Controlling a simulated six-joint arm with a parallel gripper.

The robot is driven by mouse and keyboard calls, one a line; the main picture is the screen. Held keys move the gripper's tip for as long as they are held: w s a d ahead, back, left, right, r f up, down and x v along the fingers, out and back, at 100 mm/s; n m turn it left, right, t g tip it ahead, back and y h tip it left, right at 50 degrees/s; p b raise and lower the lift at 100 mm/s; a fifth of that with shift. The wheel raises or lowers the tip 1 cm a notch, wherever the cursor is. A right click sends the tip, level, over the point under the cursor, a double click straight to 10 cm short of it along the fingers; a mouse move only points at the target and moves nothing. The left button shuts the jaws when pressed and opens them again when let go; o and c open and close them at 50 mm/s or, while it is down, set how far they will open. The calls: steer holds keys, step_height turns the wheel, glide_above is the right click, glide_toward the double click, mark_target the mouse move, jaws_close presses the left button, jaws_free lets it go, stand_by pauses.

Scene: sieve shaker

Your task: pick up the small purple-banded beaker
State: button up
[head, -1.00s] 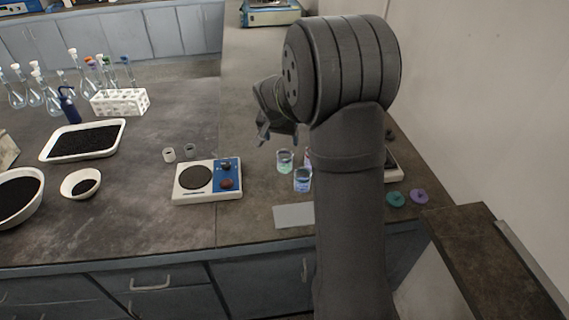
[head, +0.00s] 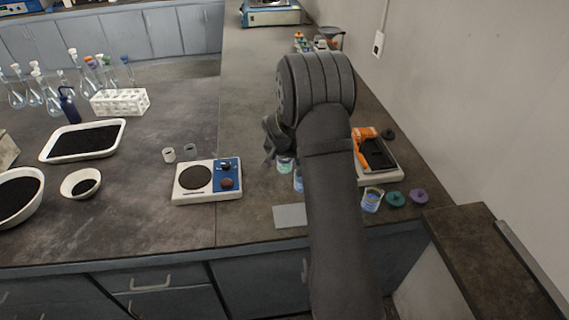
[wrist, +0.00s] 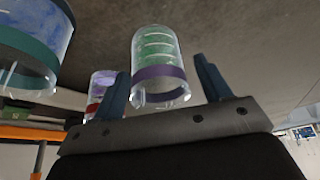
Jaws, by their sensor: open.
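The purple-banded beaker (wrist: 158,72) has greenish contents and shows in the middle of the wrist view. Its banded end lies between the spread fingers of my gripper (wrist: 163,75), with gaps on both sides. In the head view, a small beaker with greenish contents (head: 285,165) stands partly behind my arm; its band cannot be made out there. My gripper (head: 268,152) is beside it, mostly hidden by my wrist. The gripper is open and holds nothing.
A teal-banded beaker (wrist: 30,50) and a red-banded beaker (wrist: 101,90) are close by on the left in the wrist view. A blue-filled beaker (head: 298,181) is partly hidden by my arm. A hotplate (head: 207,182) stands left; another blue-filled beaker (head: 371,200) stands right.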

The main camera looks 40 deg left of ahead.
steer(key=shift+w+f, duration=0.15)
steer(key=shift+f, duration=0.15)
steer(key=shift+c, duration=0.2)
steer(key=c, duration=1.1)
steer(key=shift+o, duration=0.2)
steer(key=shift+r, duration=0.15)
